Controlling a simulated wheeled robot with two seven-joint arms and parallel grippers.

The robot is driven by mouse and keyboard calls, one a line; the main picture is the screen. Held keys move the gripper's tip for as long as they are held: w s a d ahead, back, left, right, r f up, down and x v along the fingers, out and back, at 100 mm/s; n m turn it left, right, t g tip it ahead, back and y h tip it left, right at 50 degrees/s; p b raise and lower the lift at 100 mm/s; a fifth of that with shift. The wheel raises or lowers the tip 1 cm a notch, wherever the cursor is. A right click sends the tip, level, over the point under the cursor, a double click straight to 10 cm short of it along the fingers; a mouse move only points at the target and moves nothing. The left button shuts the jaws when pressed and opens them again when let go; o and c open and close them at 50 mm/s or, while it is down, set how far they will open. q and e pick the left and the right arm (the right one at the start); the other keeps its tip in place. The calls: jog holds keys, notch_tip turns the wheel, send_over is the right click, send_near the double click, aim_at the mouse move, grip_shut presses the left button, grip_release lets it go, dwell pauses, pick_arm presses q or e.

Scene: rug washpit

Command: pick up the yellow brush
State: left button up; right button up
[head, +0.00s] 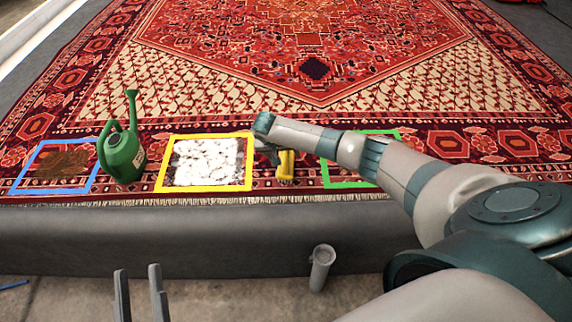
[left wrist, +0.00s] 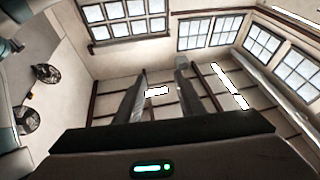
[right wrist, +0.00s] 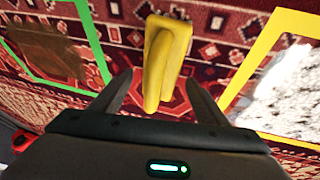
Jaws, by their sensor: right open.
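The yellow brush (head: 286,165) is on the red rug between the yellow frame and the green frame. It also shows in the right wrist view (right wrist: 163,62), where its near end lies between the fingers of my right gripper (right wrist: 160,92). That gripper is open, with a gap on each side of the brush. In the head view my right arm hides most of the right gripper. My left gripper (head: 139,292) is open and empty at the lower left, with its fingers pointing up; its fingers also show in the left wrist view (left wrist: 160,88).
The yellow frame (head: 160,176) surrounds a white foamy patch (head: 207,160). A green watering can (head: 122,152) stands between it and the blue frame (head: 50,190), which surrounds a brown stain. The green frame (head: 330,172) is partly behind my right arm. A grey pipe (head: 321,268) stands before the dark kerb (head: 190,235).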

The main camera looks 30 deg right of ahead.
pick_arm(q)
jog(key=shift+s+a+r+t+b, duration=0.15)
jog(key=shift+s+r+t, duration=0.1)
jog(key=shift+r+t, duration=0.25)
jog(key=shift+s+a+r+t+b, duration=0.15)
jog(key=shift+s+r+t, duration=0.15)
jog(key=shift+r, duration=0.25)
jog(key=shift+s+r+t+b, duration=0.15)
jog(key=shift+s+r+t, duration=0.1)
jog(key=shift+r+t, duration=0.25)
pick_arm(e)
jog(key=shift+x, duration=1.3)
jog(key=c, duration=1.2)
